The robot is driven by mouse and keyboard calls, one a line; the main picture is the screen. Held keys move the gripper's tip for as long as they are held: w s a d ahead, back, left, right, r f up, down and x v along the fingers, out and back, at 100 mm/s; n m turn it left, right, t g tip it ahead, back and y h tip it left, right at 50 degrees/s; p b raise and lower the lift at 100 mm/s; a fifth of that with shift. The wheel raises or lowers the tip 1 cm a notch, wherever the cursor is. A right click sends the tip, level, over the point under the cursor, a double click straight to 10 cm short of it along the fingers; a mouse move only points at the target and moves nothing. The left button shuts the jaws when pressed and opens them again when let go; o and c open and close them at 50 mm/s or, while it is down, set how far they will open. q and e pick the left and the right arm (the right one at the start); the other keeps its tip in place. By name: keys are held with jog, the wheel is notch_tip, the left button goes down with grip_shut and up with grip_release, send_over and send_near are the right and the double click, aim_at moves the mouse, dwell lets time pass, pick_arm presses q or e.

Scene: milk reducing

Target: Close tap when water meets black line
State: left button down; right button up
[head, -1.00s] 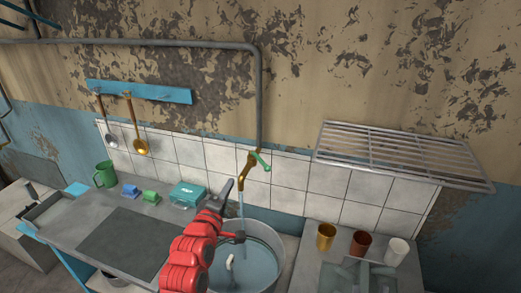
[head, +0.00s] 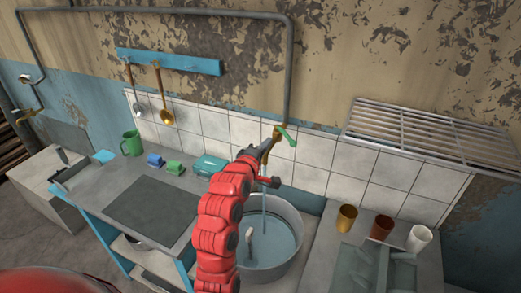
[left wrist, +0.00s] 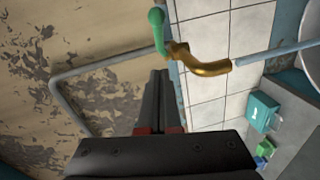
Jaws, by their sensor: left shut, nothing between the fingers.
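The brass tap (left wrist: 205,68) has a green handle (head: 287,134), which also shows in the left wrist view (left wrist: 157,30). A stream of water (head: 264,208) falls from it into a large grey metal tub (head: 298,222). Water (head: 277,243) stands inside the tub, and a pale upright piece shows in it. I cannot make out a black line. My left gripper (head: 268,147) is shut and empty. Its fingertips (left wrist: 160,74) are close to the tap, just beside the handle and body; I cannot tell whether they touch.
A pipe (head: 290,70) runs down the wall to the tap. A metal rack (head: 430,130) juts out at the right, above several cups. The left counter (head: 110,170) holds a green mug (head: 131,143), small blocks and a teal box (head: 210,166).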

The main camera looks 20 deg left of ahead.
pick_arm(q)
jog(key=w, duration=0.1)
jog(key=w+d+p, duration=0.2)
jog(key=w, duration=0.1)
jog(key=shift+d+f, duration=0.15)
jog(key=shift+f, duration=0.15)
jog(key=shift+w+d+f+p, duration=0.2)
jog(key=shift+w+d+p, duration=0.1)
jog(key=shift+p, duration=0.1)
jog(key=shift+f, duration=0.1)
